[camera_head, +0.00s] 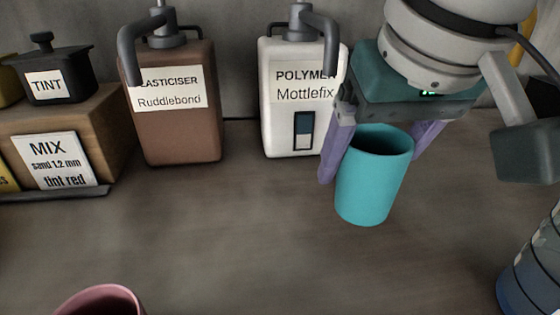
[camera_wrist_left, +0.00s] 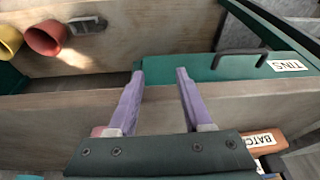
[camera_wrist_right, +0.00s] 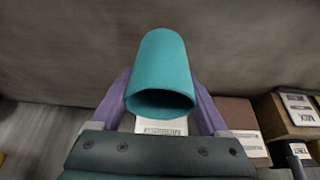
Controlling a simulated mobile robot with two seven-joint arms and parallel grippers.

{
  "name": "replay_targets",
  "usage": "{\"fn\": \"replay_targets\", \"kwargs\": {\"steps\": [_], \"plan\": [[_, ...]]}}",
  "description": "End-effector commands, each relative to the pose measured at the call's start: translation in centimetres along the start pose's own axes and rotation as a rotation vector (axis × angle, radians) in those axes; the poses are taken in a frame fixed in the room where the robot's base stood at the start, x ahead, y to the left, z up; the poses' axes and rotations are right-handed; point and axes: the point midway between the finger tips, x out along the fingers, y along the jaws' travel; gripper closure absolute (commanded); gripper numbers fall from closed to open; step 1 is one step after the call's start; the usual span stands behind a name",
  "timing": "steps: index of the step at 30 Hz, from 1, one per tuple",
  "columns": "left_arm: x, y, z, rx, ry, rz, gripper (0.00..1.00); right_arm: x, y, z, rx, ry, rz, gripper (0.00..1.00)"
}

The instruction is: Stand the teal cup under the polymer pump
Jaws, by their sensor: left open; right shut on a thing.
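The teal cup (camera_head: 372,185) is between the purple fingers of my right gripper (camera_head: 383,160), which is shut on it. The cup is a little tilted, with its opening showing, in front of and right of the polymer pump (camera_head: 293,110). The pump is a white bottle labelled Mottlefix with a grey spout. The cup also fills the middle of the right wrist view (camera_wrist_right: 162,75), between both fingers (camera_wrist_right: 160,100). I cannot tell whether its base touches the table. My left gripper (camera_wrist_left: 156,90) is open and empty in the left wrist view.
A brown plasticiser pump (camera_head: 175,130) stands left of the polymer pump. A wooden box with a MIX card (camera_head: 52,160) and a black tint pot (camera_head: 60,85) are further left. A pink cup (camera_head: 100,300) is at the front. The middle of the table (camera_head: 230,220) is clear.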

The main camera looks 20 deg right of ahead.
Motion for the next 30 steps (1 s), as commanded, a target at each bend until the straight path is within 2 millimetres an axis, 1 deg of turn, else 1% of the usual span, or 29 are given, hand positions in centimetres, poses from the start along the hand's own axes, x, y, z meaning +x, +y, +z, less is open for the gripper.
{"fn": "replay_targets", "kwargs": {"steps": [1, 5, 10, 13, 26, 27, 30], "plan": [[0.4, 0.0, 0.1, 0.000, 0.000, 0.000, 0.50, 0.9, 0.1, 0.5, -0.001, -0.002, 0.002, 0.75], [0.6, 0.0, 0.2, 0.000, 0.000, 0.000, 0.50, 1.8, 0.0, 0.8, 0.000, -0.001, 0.001, 0.75], [1.5, 0.1, 0.5, 0.000, 0.000, 0.000, 0.50, 4.2, 0.0, 1.9, 0.000, -0.003, 0.002, 0.76], [1.8, 0.1, 0.6, 0.000, 0.000, 0.000, 0.50, 5.3, 0.1, 2.4, 0.001, -0.002, 0.002, 0.76], [1.7, 0.2, 0.5, -0.005, 0.001, 0.003, 0.50, 5.8, 0.0, 2.6, 0.000, 0.000, 0.000, 0.76], [1.7, 0.2, 0.5, -0.006, 0.001, 0.004, 0.50, 5.8, 0.0, 2.6, 0.000, 0.001, 0.000, 0.19], [1.7, 0.2, 0.5, -0.008, 0.001, 0.005, 0.50, 5.8, 0.0, 2.6, 0.000, 0.001, 0.000, 0.07]]}}
